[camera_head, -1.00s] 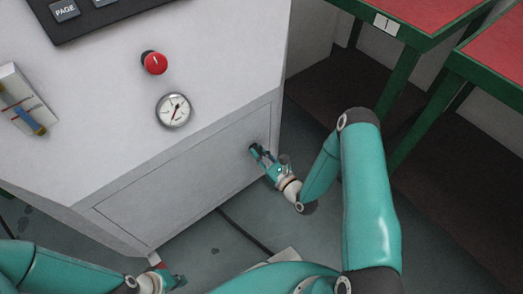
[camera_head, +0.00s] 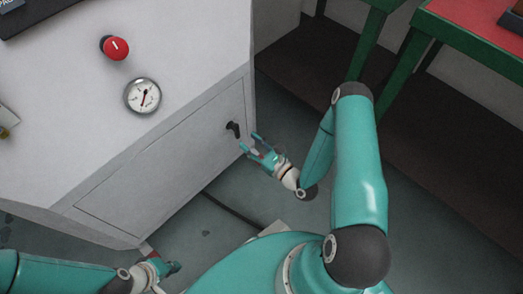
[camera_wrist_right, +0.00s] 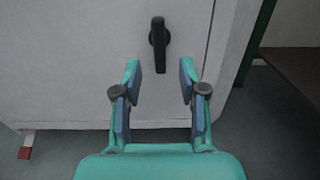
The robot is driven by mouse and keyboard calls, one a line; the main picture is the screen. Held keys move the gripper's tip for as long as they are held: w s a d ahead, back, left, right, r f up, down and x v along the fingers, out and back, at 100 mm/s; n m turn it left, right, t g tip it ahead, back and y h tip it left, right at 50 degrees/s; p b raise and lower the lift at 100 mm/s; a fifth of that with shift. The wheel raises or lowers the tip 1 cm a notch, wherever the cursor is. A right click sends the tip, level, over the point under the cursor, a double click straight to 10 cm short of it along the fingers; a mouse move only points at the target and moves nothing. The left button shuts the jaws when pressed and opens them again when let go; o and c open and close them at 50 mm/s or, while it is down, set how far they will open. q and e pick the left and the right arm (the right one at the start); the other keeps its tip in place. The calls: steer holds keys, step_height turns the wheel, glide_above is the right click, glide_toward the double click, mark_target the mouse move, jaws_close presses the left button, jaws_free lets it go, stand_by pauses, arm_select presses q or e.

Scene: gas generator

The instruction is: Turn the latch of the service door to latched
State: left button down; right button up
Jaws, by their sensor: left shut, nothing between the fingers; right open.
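The service door (camera_head: 165,160) is a flush light-grey panel low on the cabinet front and looks closed. Its black latch (camera_head: 233,129) is near the door's right edge. In the right wrist view the latch (camera_wrist_right: 159,44) hangs with its handle upright, running down from a round hub. My right gripper (camera_head: 248,143) is open and empty, just in front of and below the latch and apart from it. The right wrist view shows its fingers (camera_wrist_right: 160,80) spread either side of the latch's line. My left gripper (camera_head: 175,267) is shut and empty near the cabinet's lower corner.
A red knob (camera_head: 115,47) and a round gauge (camera_head: 143,96) are on the cabinet above the door. Green-framed tables with red tops (camera_head: 470,28) stand at the right.

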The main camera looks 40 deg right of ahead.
steer(key=s, duration=0.5)
steer(key=shift+d, duration=0.35)
